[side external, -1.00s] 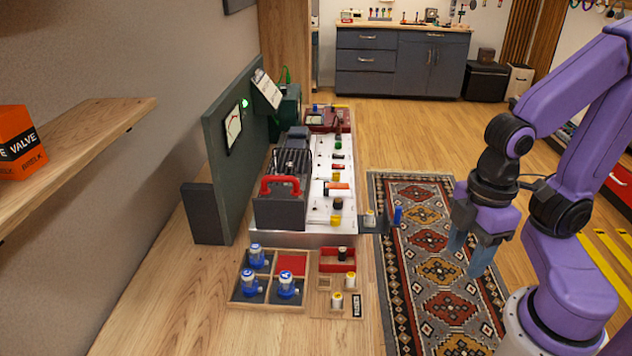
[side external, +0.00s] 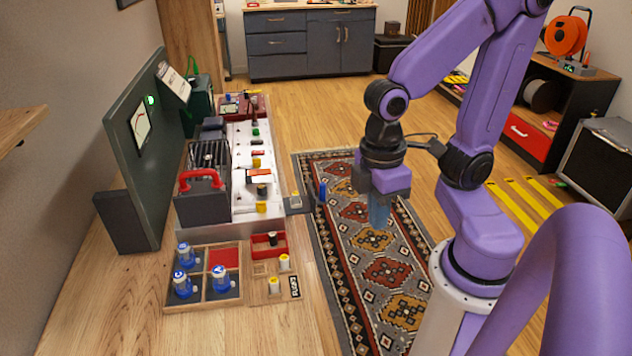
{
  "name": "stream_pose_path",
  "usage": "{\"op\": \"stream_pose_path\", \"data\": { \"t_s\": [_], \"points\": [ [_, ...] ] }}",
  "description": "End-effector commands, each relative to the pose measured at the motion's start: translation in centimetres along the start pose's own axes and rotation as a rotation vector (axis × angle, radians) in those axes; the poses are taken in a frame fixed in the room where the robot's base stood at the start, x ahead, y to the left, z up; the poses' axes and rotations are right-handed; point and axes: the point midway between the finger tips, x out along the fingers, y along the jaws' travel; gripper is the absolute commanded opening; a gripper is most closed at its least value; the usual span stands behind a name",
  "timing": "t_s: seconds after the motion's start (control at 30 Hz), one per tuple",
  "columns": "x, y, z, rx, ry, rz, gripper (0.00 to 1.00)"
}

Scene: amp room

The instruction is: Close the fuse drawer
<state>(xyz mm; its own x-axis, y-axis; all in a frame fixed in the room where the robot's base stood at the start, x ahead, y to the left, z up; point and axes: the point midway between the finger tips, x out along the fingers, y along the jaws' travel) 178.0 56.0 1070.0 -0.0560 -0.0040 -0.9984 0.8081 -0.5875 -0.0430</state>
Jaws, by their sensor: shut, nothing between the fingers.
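The fuse drawer (side external: 302,210) is a small dark grey tray that sticks out from the right side of the white amplifier chassis (side external: 243,212). It stands open, with a pale fuse-like cylinder (side external: 296,200) in it and an upright blue handle (side external: 322,192) at its outer end. My gripper (side external: 378,213) points down with its blue fingers together and empty. It is to the right of the blue handle in the picture, apart from it, with the rug behind. The drawer's inside is too small to make out well.
A wooden tray (side external: 243,290) with blue-capped tubes and a fuse holder board (side external: 262,281) lie in front of the chassis. A black block with a red handle (side external: 203,175) sits on the chassis. The space between gripper and drawer looks clear.

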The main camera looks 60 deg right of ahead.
Motion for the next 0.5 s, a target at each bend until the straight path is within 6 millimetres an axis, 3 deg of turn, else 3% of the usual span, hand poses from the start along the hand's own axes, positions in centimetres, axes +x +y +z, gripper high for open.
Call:
{"op": "stream_pose_path", "data": {
  "t_s": [0.27,0.5],
  "points": [
    [1.3,5.4,-3.7,0.532,-0.191,-0.193,0.00],
    [3.4,12.2,-5.6,0.978,-0.310,-0.435,0.00]
  ]
}}
